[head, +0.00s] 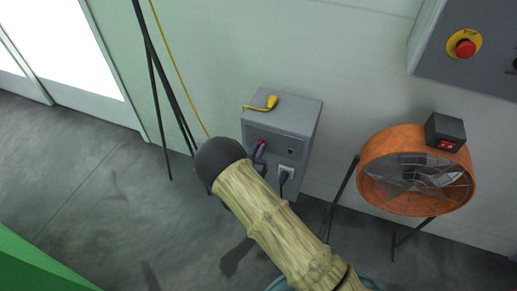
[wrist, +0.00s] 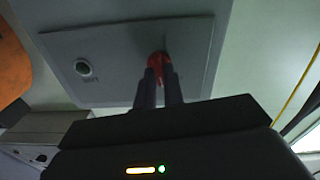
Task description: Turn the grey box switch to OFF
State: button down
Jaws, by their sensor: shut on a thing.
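The grey box (head: 294,117) stands on the floor against the wall, left of the fan. Its front panel fills the upper part of the wrist view (wrist: 120,50). The red switch (wrist: 158,60) sits on that panel, between my fingertips. My gripper (wrist: 161,78) is shut on the switch, with both dark fingers reaching up to it. In the head view a small red spot shows at the gripper (head: 259,149), beside my arm. My arm hides part of the box front there. The switch markings are too small and dark to read.
A yellow-handled item (head: 265,103) lies on top of the box. A black plug (head: 285,174) with a cable is in its front, close to my arm. An orange fan (head: 415,172) stands at right, below a cabinet with a red stop button (head: 465,48).

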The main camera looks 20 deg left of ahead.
jog(key=shift+f+n+p, duration=0.15)
jog(key=shift+n+p, duration=0.2)
jog(key=shift+n, duration=3.25)
jog(key=c, duration=1.5)
grip_release()
jog(key=shift+a, duration=0.1)
jog(key=s+a, duration=0.1)
jog(key=s, duration=1.6)
jog(key=shift+s+a+p, duration=0.15)
jog(key=shift+s+p, duration=0.05)
jog(key=shift+p, duration=0.15)
